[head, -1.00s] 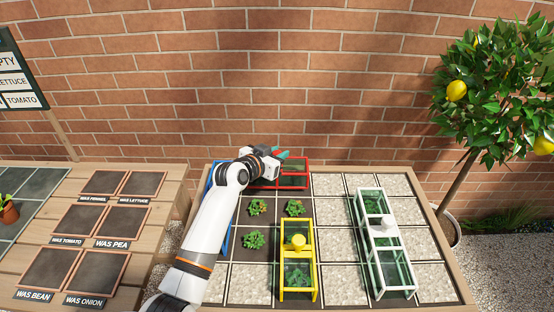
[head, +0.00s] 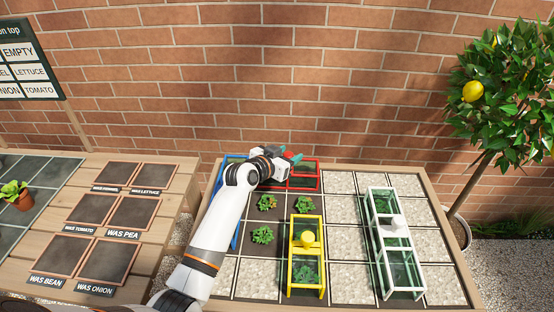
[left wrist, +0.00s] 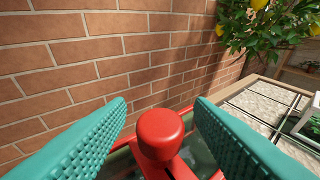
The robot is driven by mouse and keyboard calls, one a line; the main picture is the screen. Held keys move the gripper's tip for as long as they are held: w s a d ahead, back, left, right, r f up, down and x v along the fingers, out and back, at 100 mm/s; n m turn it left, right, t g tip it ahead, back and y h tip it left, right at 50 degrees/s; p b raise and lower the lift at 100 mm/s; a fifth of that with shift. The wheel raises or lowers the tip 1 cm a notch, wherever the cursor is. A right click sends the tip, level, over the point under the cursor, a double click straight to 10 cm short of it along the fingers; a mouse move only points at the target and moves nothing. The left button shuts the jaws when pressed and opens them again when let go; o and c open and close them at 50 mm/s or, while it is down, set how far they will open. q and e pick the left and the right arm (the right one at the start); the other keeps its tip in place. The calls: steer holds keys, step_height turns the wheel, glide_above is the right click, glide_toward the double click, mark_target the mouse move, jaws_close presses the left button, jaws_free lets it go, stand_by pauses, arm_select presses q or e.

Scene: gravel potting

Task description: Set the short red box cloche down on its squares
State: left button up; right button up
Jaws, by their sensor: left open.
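The short red box cloche (head: 305,174) stands on squares in the back row of the gridded bed, partly hidden behind my left gripper. Its red knob (left wrist: 160,134) shows in the left wrist view between two teal fingers. My left gripper (head: 290,157) is over the cloche, open, with a gap on each side of the knob. In the left wrist view the open left gripper (left wrist: 160,125) has the knob low between its fingertips. My right gripper is not in view.
A yellow cloche (head: 307,240) stands at the front middle and a white cloche (head: 396,240) to the right. A blue frame (head: 217,180) is behind my left arm. Several green plants (head: 263,235) grow on dark squares. Pale gravel squares (head: 345,235) lie between the cloches.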

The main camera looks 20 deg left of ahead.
arm_select(q)
steer(key=v, duration=1.1)
steer(key=shift+s, duration=0.25)
